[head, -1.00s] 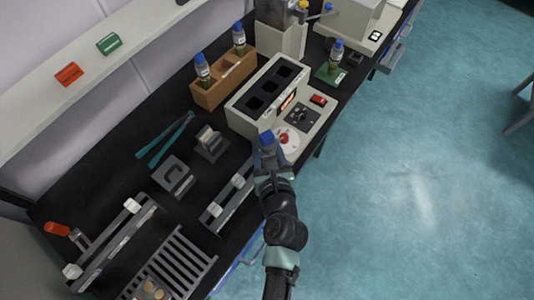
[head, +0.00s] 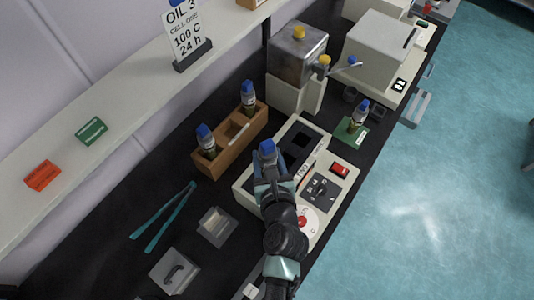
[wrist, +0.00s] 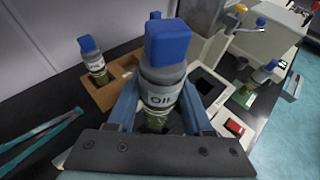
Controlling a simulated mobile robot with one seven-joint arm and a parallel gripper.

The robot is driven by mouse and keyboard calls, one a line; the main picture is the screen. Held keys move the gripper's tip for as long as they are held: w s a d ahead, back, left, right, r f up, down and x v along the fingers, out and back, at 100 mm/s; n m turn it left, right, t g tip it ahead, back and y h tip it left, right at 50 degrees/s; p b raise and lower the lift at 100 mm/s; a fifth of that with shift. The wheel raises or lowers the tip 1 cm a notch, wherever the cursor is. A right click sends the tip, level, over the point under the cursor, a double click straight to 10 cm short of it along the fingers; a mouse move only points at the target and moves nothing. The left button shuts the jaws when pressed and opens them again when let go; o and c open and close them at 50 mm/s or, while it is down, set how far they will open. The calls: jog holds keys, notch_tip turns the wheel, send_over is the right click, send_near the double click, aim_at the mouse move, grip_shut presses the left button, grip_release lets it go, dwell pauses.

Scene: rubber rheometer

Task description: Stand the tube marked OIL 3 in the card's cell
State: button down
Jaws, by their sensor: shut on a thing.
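My gripper (head: 269,163) is shut on a blue-capped tube (head: 267,149), held upright above the near end of a cream heating block (head: 246,187). In the wrist view the tube (wrist: 160,97) stands between the fingers, its label reading OIL; the number is not legible. The block's top has dark square cells; an open cell (head: 300,138) shows beyond my gripper, and the near part is hidden by my gripper and the tube. Whether the tube's foot is in a cell cannot be told. The card (head: 186,30) on the shelf reads OIL 3, CELL ONE, 100 C, 24 h.
A brown rack (head: 222,166) behind the block holds two blue-capped tubes (head: 206,140). Another tube (head: 358,116) stands on a green pad right of the block. The block's front has a red switch (head: 340,170) and dial. Tongs (head: 163,218) lie at left.

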jog(key=shift+s+r, duration=0.15)
jog(key=shift+f, duration=0.2)
notch_tip(320, 180, down, 4)
jog(key=b, duration=0.2)
jog(key=shift+b, duration=0.3)
jog(key=shift+w+r+p, duration=0.2)
jog(key=shift+r+p, duration=0.05)
jog(key=shift+p, duration=0.05)
jog(key=shift+p, duration=0.4)
jog(key=shift+f, duration=0.1)
jog(key=shift+f+b, duration=3.1)
jog(key=shift+f, duration=0.6)
jog(key=shift+c, duration=1.1)
grip_release()
jog(key=shift+s, duration=0.1)
